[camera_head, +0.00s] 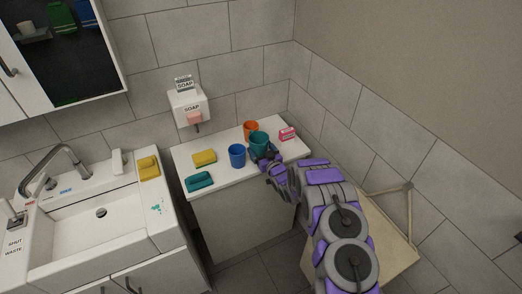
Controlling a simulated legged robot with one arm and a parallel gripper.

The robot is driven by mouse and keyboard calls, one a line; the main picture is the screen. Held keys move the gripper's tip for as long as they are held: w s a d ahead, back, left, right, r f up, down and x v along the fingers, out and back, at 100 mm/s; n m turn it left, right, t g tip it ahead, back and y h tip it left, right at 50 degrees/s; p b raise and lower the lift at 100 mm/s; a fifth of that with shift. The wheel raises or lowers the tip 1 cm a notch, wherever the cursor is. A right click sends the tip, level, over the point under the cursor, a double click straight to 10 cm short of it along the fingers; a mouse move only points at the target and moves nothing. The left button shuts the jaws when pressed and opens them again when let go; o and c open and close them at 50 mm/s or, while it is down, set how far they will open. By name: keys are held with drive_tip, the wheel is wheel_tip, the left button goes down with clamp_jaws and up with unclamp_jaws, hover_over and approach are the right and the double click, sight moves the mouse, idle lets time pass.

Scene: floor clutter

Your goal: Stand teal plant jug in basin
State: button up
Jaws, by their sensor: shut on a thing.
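The teal jug (258,140) is at the right part of the white counter, between a blue cup and a small pink box. My gripper (264,155) is shut on the teal jug from its near right side, and the fingers are partly hidden against it. I cannot tell whether the jug touches the counter. The white basin (72,245) is at the left, with a drain in its floor and a grey tap (58,160) over its back edge. The basin floor looks empty.
A blue cup (237,156), an orange cup (251,127), a pink box (287,134), a yellow sponge (204,158) and a teal sponge (199,182) share the counter. Another yellow sponge (149,168) lies on the basin's right ledge. A soap dispenser (190,107) hangs above.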

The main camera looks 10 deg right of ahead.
drive_tip(key=o, duration=0.8)
drive_tip(key=p+v, duration=0.1)
drive_tip(key=v, duration=1.1)
drive_tip(key=shift+r+p, duration=0.15)
drive_tip(key=shift+p, duration=0.25)
